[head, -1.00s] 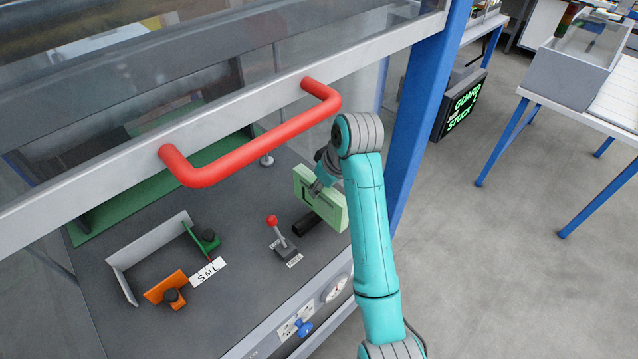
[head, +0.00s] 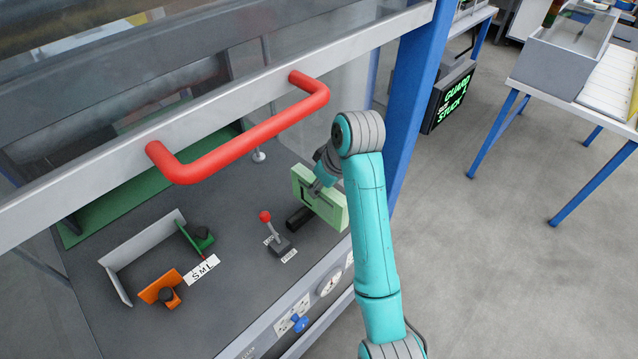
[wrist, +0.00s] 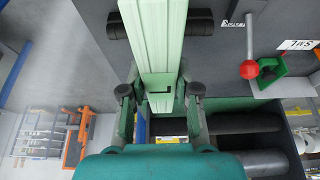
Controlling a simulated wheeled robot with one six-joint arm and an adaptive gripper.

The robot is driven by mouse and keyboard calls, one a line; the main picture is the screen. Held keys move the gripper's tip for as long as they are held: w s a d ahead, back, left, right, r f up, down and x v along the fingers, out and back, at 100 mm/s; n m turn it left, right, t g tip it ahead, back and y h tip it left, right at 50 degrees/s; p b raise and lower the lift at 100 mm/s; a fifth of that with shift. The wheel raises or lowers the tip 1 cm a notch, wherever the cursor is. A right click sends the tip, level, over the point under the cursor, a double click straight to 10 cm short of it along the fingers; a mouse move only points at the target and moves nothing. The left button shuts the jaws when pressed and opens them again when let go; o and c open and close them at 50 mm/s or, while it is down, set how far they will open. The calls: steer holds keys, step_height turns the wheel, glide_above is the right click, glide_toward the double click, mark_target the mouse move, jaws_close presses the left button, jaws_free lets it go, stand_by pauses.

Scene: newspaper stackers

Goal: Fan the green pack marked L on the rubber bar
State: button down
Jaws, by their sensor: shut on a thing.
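The light green pack (head: 331,209) stands on edge at the right end of the grey bench top. Its face shows part of a dark letter mark, partly covered by my gripper. My gripper (head: 321,183) is shut on the pack's upper part. In the wrist view the pack (wrist: 161,40) runs edge-on between the fingers of my gripper (wrist: 160,100). The black rubber bar (head: 299,217) lies crosswise beneath the pack; its ends show on both sides of the pack in the wrist view (wrist: 116,25). I cannot tell whether they touch.
The guard with a red handle (head: 250,135) hangs above the bench, close to my arm. A red-knobbed lever (head: 272,232) stands left of the bar. A white-walled tray (head: 140,243) with orange and green stops is further left. A blue post (head: 407,100) rises behind my arm.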

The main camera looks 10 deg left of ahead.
mark_target(310, 177)
steer(key=shift+s+d, duration=0.25)
steer(key=shift+d, duration=0.1)
steer(key=shift+w+a, duration=0.15)
steer(key=shift+a, duration=0.05)
steer(key=shift+w+a+f, duration=0.1)
steer(key=shift+w+a, duration=0.15)
steer(key=shift+a, duration=0.1)
steer(key=shift+a, duration=0.1)
steer(key=shift+w+a, duration=0.1)
steer(key=shift+w+a, duration=0.35)
steer(key=shift+a, duration=0.1)
steer(key=shift+w+a, duration=0.1)
steer(key=shift+a, duration=0.05)
steer(key=shift+w+a, duration=0.4)
